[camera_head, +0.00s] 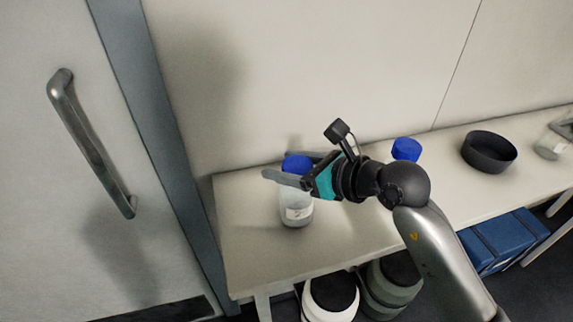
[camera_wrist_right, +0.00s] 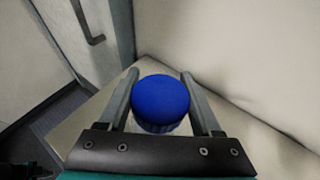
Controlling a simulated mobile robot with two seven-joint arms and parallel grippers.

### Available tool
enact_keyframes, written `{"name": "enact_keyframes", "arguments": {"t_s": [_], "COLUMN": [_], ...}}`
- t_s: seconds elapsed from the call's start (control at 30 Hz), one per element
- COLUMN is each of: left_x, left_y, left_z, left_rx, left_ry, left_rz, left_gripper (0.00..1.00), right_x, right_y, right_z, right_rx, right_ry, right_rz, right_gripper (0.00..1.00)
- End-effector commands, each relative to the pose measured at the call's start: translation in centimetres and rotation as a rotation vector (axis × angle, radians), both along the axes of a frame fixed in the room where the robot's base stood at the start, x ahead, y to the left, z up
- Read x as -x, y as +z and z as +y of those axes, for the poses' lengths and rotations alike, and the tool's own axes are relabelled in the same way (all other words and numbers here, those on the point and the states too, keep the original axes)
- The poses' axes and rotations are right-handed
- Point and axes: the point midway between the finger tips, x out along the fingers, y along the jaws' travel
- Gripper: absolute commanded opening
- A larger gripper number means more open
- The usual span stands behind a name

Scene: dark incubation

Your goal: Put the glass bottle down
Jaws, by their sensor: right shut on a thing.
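A clear glass bottle (camera_head: 297,211) with a blue cap and a small white label is upright at the left end of the bench (camera_head: 247,262). My right gripper (camera_head: 284,170) reaches in from the right, with its fingers on either side of the bottle just below the cap, and is shut on it. In the right wrist view the blue cap (camera_wrist_right: 160,103) sits between the two fingers (camera_wrist_right: 161,101). Whether the bottle's base touches the bench top I cannot tell for certain. My left gripper is not in view.
Another blue cap (camera_head: 406,149) shows behind my right arm. A black bowl (camera_head: 489,152) and a clear container (camera_head: 550,146) stand farther right. Containers (camera_head: 330,296) and a blue box (camera_head: 505,241) are below the bench. A door with a metal handle (camera_head: 92,145) is left. Bench space around the bottle is clear.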

Motion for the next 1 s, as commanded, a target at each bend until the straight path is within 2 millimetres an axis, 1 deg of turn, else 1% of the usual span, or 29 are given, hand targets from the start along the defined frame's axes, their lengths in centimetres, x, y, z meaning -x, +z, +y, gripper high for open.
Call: {"name": "enact_keyframes", "arguments": {"t_s": [0.07, 0.2, 0.23, 0.47, 0.5, 0.7, 0.8, 0.87, 1.0], "left_x": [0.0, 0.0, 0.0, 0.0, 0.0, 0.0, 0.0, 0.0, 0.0], "left_y": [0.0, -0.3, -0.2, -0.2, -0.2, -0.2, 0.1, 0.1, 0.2], "left_z": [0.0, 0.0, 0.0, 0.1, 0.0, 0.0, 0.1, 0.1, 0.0], "left_rx": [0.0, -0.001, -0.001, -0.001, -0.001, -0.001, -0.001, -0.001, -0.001], "left_ry": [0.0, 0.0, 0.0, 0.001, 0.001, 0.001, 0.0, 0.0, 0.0], "left_rz": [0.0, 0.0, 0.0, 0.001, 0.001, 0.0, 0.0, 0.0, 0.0], "left_gripper": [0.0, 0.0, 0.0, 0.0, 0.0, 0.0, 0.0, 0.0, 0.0], "right_x": [0.0, 0.0, 0.0, 0.0, 0.0, 0.0, 0.0, 0.2, 1.5], "right_y": [0.3, -0.1, -0.3, -0.2, -0.2, -0.2, 0.1, 0.3, 1.0], "right_z": [0.0, 0.0, 0.0, 0.0, 0.0, 0.0, 0.0, -0.4, -2.0], "right_rx": [-0.003, -0.003, 0.0, 0.001, 0.001, 0.001, 0.0, 0.002, 0.004], "right_ry": [-0.001, 0.0, 0.0, 0.0, 0.0, 0.0, 0.0, -0.001, -0.001], "right_rz": [-0.004, -0.003, 0.0, 0.001, 0.001, 0.001, 0.0, 0.0, 0.0], "right_gripper": [0.0, 0.0, 0.68, 0.94, 0.96, 0.96, 0.96, 0.96, 0.96]}}
